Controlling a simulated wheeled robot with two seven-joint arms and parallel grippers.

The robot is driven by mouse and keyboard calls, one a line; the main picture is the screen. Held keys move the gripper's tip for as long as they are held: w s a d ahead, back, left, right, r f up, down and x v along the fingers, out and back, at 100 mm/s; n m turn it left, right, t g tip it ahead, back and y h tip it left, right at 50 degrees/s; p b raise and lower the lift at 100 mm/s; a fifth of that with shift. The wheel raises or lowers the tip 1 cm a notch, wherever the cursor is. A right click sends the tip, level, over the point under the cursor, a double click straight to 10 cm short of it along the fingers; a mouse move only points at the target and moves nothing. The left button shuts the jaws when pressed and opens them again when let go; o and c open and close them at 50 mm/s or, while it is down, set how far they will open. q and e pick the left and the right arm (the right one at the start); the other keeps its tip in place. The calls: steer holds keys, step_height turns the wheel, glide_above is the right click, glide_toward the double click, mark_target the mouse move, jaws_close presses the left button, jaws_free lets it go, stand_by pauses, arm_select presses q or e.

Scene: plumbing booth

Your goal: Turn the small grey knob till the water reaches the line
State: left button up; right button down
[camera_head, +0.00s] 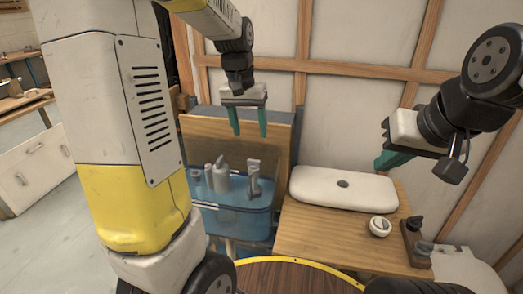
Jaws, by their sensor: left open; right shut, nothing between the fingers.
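A brown block (416,246) at the right end of the wooden counter carries two small knobs: a dark one (415,222) and a greyer one (424,248) nearer me. A clear tub (228,222) holds blue water at the counter's left; I cannot make out a line on it. My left gripper (249,135) hangs open and empty above the tub, fingers down. My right gripper (379,165) is shut and empty above the white basin's right part, to the upper left of the knobs and apart from them.
A round white cap-like piece (380,226) sits left of the brown block. Bottles and a tap-like fitting (254,178) stand at the tub. A panelled wall closes the back.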

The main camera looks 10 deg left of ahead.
arm_select(q)
steer(key=g+y, duration=0.1)
glide_above(253, 161)
step_height(253, 161, down, 6)
steer(key=shift+r, duration=0.1)
step_height(253, 161, down, 8)
steer(key=shift+r, duration=0.1)
